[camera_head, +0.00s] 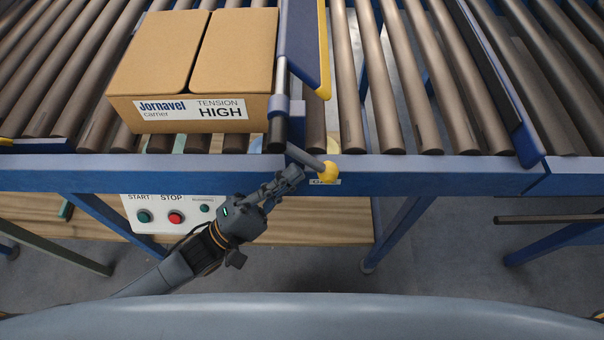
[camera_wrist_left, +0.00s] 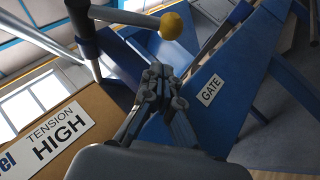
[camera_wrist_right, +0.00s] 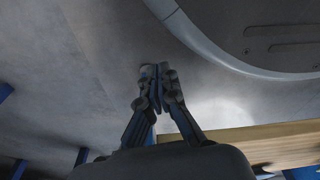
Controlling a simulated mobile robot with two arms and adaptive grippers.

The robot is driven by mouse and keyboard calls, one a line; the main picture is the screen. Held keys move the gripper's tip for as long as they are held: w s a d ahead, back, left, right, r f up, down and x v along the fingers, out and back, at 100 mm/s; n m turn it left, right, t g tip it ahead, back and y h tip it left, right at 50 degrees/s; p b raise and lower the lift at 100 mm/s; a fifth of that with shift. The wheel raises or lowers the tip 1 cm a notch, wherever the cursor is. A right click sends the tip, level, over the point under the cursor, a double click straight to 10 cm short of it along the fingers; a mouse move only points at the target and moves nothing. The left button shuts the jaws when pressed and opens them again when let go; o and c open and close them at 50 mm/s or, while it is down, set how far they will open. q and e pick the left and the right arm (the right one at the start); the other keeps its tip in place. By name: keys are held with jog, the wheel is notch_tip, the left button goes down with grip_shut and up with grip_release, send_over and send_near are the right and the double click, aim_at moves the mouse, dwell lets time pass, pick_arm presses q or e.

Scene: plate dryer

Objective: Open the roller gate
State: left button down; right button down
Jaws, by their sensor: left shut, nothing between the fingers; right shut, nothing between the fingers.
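The roller gate is a blue panel with a yellow edge (camera_head: 324,60), standing across the rollers just right of the carton. Its grey lever ends in a yellow ball knob (camera_head: 330,172), pointing right over the blue front rail. The knob also shows in the left wrist view (camera_wrist_left: 172,26), beyond the fingertips. My left gripper (camera_head: 294,176) is shut and empty, just left of the knob and by the lever; I cannot tell if it touches the lever. A GATE label (camera_wrist_left: 210,90) is on the rail. My right gripper (camera_wrist_right: 158,72) is shut and empty over the floor.
A cardboard carton (camera_head: 190,65) marked TENSION HIGH sits on the rollers left of the gate. A control box (camera_head: 160,214) with START and STOP buttons hangs below the rail, left of my left gripper. The rollers (camera_head: 395,80) right of the gate are clear.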

pick_arm(q)
jog(key=shift+s+d+r, duration=0.3)
jog(key=shift+d+r, duration=0.1)
jog(key=shift+d, duration=0.25)
jog(key=shift+s+d+r, duration=0.25)
jog(key=shift+d+r, duration=0.15)
jog(key=shift+d, duration=0.2)
pick_arm(e)
jog(key=shift+s+d+f, duration=0.1)
jog(key=shift+s+f, duration=0.4)
jog(key=shift+s, duration=0.2)
